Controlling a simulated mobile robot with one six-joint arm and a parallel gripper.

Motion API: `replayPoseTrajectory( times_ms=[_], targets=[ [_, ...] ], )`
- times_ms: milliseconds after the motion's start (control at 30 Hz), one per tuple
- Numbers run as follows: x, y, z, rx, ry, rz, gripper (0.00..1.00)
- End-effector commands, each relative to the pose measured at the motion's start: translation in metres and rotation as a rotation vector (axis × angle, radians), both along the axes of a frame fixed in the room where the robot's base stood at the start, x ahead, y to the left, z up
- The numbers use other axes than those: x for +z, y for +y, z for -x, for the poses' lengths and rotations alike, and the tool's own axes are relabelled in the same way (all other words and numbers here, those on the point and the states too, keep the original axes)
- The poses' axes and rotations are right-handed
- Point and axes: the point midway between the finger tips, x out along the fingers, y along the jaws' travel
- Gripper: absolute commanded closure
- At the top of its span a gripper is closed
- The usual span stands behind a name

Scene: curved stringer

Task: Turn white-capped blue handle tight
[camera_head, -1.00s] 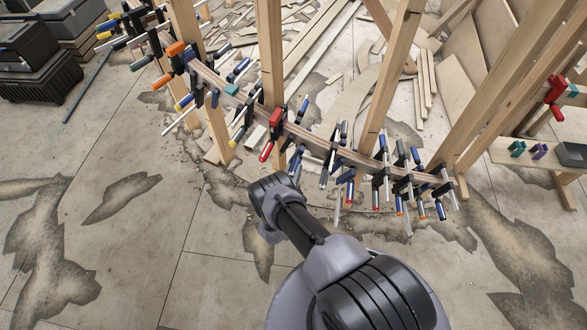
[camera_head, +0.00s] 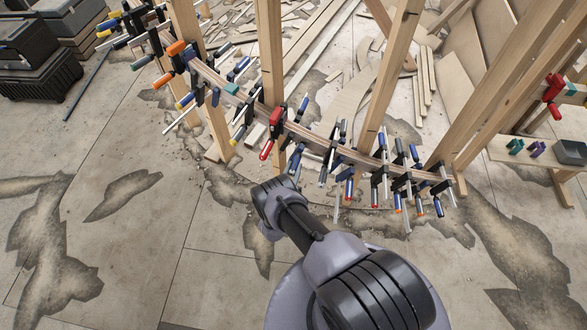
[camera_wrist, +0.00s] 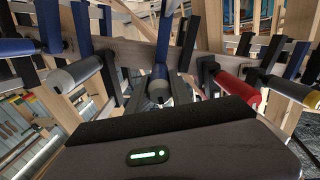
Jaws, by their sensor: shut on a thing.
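The blue handle with a pale grey-white cap (camera_wrist: 158,88) points toward the camera in the middle of the wrist view. Its clamp sits on the curved wooden stringer (camera_wrist: 209,64). My gripper (camera_wrist: 159,99) is shut on this handle, with dark finger parts beside it. The gripper's body covers the lower part of the wrist view and shows a lit green bar. In the head view my wrist reaches the stringer (camera_head: 313,139) near its middle and hides the fingertips.
Wooden posts (camera_head: 270,60) rise behind the stringer. Several more clamps line it. The concrete floor (camera_head: 130,240) in front is clear.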

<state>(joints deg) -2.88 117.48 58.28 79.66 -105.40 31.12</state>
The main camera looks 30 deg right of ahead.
Motion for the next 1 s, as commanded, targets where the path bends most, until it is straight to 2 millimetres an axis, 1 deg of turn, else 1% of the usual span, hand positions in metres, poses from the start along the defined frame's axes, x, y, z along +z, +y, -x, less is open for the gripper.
replayPoseTrajectory(
  times_ms=[133,167,200,267,567,667,767,867,1000],
  targets=[
    [-0.001,0.000,0.000,0.001,0.001,-0.001,1.00],
    [-0.001,0.000,0.000,0.001,0.001,-0.001,0.70],
    [-0.001,0.000,0.000,0.001,0.001,-0.001,0.62],
    [-0.001,0.000,0.000,0.000,0.001,-0.001,0.52],
    [0.000,0.001,0.001,0.000,0.001,0.000,0.52],
    [0.001,0.008,0.007,0.003,0.003,0.001,0.52],
    [0.002,0.024,0.023,0.006,0.004,0.002,0.52],
    [0.001,0.044,0.045,0.007,0.005,0.002,0.52],
    [0.000,0.077,0.077,0.009,0.004,0.002,0.52]
  ],
)
